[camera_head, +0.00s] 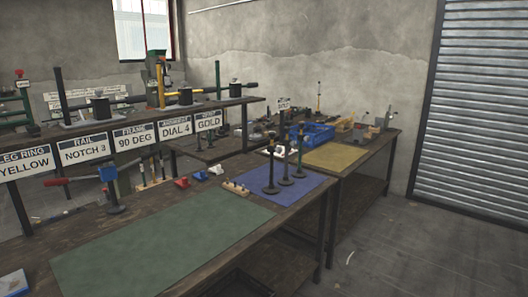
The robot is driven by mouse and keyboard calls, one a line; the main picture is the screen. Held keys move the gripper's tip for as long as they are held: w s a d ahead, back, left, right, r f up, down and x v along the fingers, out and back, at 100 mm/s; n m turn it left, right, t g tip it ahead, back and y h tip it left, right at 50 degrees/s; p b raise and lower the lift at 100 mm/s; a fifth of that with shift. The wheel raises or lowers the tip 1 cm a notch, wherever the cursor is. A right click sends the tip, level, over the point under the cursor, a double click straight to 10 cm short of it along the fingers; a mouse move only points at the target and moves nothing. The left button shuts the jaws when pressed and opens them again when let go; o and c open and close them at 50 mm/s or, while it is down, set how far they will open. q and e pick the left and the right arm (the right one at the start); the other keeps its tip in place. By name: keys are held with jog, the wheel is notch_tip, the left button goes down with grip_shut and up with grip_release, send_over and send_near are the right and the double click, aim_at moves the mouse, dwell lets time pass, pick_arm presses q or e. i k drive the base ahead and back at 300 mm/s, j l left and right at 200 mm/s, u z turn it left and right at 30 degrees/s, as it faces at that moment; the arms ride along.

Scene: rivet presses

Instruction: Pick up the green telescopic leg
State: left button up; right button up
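Neither of my grippers shows in the head view. A dark green upright machine part (153,66) shows behind the yellow post.
The green mat (160,240) on the near bench is clear. A blue-headed stand (108,174), small red blocks and a wooden peg block (236,188) stand behind it. A blue bin (312,133) stands farther back. Open floor (430,235) lies right.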

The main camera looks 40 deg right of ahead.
aim_at(299, 173)
jog(key=z, duration=1.7)
